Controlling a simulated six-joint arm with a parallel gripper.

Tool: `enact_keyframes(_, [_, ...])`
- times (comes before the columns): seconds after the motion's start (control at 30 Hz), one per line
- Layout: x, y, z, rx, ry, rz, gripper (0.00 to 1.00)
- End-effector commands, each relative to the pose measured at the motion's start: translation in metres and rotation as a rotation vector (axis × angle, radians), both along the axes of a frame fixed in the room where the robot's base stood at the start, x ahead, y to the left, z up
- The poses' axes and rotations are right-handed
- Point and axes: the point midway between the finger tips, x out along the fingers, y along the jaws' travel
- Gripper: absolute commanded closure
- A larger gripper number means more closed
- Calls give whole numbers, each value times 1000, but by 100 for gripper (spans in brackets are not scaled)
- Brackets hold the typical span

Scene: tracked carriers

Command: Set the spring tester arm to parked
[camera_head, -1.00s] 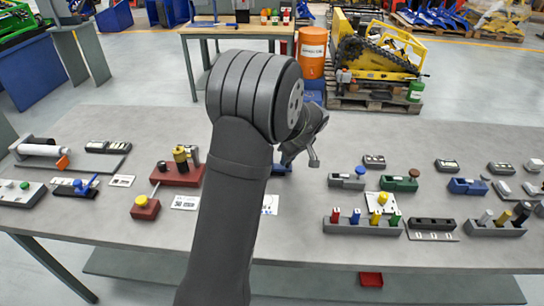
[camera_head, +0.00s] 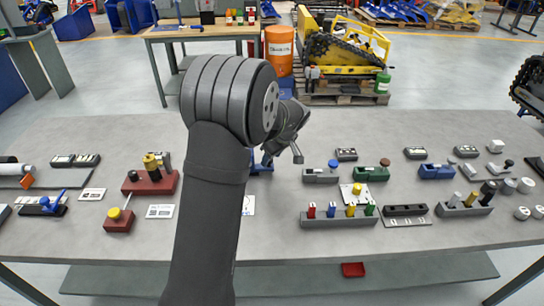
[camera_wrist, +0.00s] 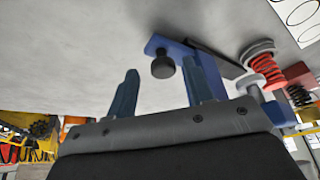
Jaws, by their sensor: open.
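A blue device, which I take for the spring tester (camera_wrist: 180,50), has a blue frame, a round black knob (camera_wrist: 163,67) and a dark arm (camera_wrist: 215,57). A red coil spring (camera_wrist: 265,70) with a pale disc shows beside it. In the head view only bits of blue (camera_head: 261,163) show behind my arm, so the arm's setting cannot be told. My gripper (camera_wrist: 161,65) is open, with one finger on each side of the knob in the wrist picture. No contact shows. In the head view my gripper (camera_head: 284,152) is above the table, partly hidden by my arm.
The grey table (camera_head: 285,240) carries a red base with posts (camera_head: 150,183) at left and a rack of coloured pegs (camera_head: 340,220) at right. A yellow button (camera_head: 357,188) stands behind that rack. The table's front middle is clear.

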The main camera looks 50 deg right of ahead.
Motion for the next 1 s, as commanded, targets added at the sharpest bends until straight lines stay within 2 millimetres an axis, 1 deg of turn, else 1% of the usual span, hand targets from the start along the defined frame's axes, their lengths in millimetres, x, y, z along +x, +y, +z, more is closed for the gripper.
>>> enact_keyframes(0.17, [-11, -1, 27, -4, -2, -2, 52])
enact_keyframes(0.5, [-43, -1, 104, -6, -1, -2, 52])
enact_keyframes(0.6, [-51, -1, 124, -5, -1, -2, 52])
enact_keyframes(0.7, [-58, -1, 139, -3, -1, -2, 52])
enact_keyframes(0.8, [-62, -1, 150, -2, -1, -2, 52])
enact_keyframes(1.0, [-66, 0, 157, -1, 0, -2, 52])
